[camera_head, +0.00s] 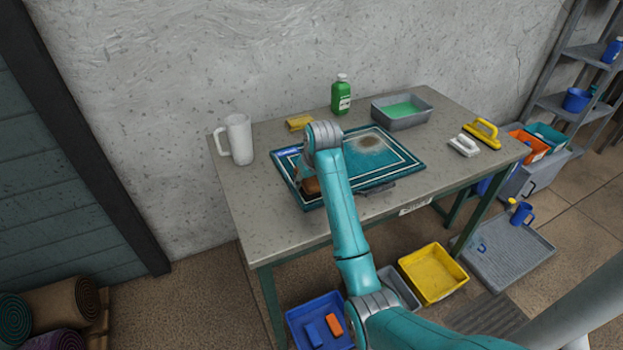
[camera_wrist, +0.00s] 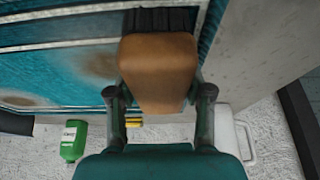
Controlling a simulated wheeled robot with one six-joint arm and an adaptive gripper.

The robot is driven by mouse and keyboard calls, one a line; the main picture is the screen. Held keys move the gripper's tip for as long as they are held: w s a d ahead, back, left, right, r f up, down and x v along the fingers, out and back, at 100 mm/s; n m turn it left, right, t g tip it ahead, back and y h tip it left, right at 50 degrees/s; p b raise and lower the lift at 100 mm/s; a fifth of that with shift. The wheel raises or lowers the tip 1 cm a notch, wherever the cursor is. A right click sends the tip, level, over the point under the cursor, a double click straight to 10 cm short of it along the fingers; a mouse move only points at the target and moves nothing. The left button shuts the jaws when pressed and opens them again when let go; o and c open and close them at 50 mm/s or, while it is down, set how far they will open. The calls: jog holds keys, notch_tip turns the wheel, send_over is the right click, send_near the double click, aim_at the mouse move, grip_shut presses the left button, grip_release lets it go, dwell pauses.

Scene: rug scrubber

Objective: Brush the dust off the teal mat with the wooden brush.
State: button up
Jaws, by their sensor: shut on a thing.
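The wooden brush (camera_wrist: 158,75) is clamped between the two fingers of my gripper (camera_wrist: 160,92), with its dark bristles (camera_wrist: 160,20) pointing to the top of the wrist view. In the head view the brush (camera_head: 312,186) shows at the left part of the teal mat (camera_head: 376,173), partly behind my arm. I cannot tell whether the bristles touch the mat. A brown dust patch (camera_head: 371,143) lies on the mat's far right part. The wrist view shows a brown patch (camera_wrist: 100,66) beside the brush and a larger one (camera_wrist: 18,101) at the left edge.
On the table (camera_head: 240,200) stand a white jug (camera_head: 239,140) at left, a yellow sponge (camera_head: 299,122), a green bottle (camera_head: 341,95) and a grey tub with green liquid (camera_head: 402,123) behind the mat. White (camera_head: 463,146) and yellow (camera_head: 482,130) handled scrubbers lie at right.

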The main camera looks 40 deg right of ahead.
jog(key=shift+s+d+f, duration=0.1)
jog(key=shift+s+d, duration=0.3)
jog(key=shift+d, duration=0.9)
jog(key=shift+s+d, duration=0.4)
jog(key=shift+d, duration=0.9)
jog(key=shift+s+d+f, duration=0.1)
jog(key=shift+s+d, duration=0.3)
jog(key=shift+d, duration=0.9)
jog(key=shift+w+a+r, duration=0.1)
jog(key=shift+w+a, duration=0.1)
jog(key=shift+a, duration=0.5)
jog(key=shift+w+a+r, duration=0.1)
jog(key=shift+w+a, duration=0.15)
jog(key=shift+a, duration=0.4)
jog(key=shift+w+a+r, duration=0.1)
jog(key=shift+w+a, duration=0.1)
jog(key=shift+a, duration=0.5)
jog(key=shift+w+a+f, duration=0.1)
jog(key=shift+w+a, duration=0.1)
jog(key=shift+a, duration=0.45)
jog(key=shift+w+a+f, duration=0.1)
jog(key=shift+w+a, duration=0.05)
jog(key=shift+a, duration=0.5)
jog(key=shift+w+a, duration=0.2)
jog(key=shift+a, duration=0.45)
jog(key=shift+r, duration=0.1)
jog(key=shift+r, duration=2.2)
